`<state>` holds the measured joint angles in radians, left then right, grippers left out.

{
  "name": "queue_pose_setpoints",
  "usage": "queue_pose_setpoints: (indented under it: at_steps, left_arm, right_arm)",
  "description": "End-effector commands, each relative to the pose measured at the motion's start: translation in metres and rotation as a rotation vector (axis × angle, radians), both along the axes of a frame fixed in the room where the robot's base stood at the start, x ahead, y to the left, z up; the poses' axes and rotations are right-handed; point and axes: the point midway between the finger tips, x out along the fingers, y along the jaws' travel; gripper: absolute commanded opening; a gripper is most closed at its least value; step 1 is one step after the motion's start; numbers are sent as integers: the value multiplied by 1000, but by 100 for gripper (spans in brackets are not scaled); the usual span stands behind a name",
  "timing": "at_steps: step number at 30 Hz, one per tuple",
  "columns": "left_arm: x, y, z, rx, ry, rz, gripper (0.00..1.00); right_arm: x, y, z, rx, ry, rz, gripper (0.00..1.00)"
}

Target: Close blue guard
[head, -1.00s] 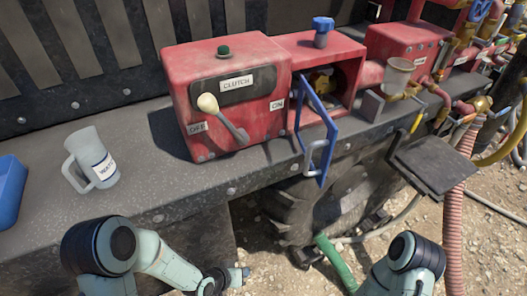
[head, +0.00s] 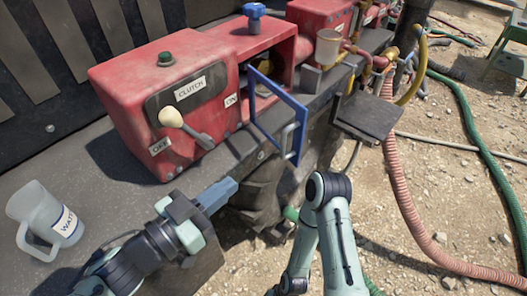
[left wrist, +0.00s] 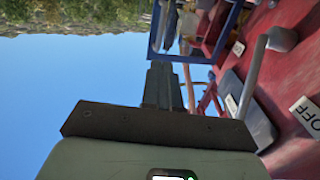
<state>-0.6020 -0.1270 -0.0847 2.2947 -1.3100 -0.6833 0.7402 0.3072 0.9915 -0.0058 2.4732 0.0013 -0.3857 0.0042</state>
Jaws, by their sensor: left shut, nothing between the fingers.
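The clutch box (head: 130,95) carries a cream-knobbed lever (head: 172,118) near my left arm. A water jug (head: 45,215) stands on the ledge at left. A dark plate (head: 368,116) and a pink hose (head: 400,175) lie right of the guard.

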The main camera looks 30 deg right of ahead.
Motion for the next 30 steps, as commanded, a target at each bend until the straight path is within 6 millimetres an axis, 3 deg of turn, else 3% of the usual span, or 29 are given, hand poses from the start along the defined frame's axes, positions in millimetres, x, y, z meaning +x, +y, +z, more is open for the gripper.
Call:
queue_pose_setpoints:
  at_steps: [16, 22, 30]
  left_arm:
    - [35, -102, -4, 2, 3, -3, 0]
    - [42, -118, -4, 2, 3, 1, 0]
    - [43, -120, -4, 2, 4, 2, 0]
  right_arm:
    - [-7, 0, -10, 0, 9, 0, 75]
    - [-7, 0, -9, 0, 8, 0, 75]
    - [-7, 0, -9, 0, 8, 0, 75]
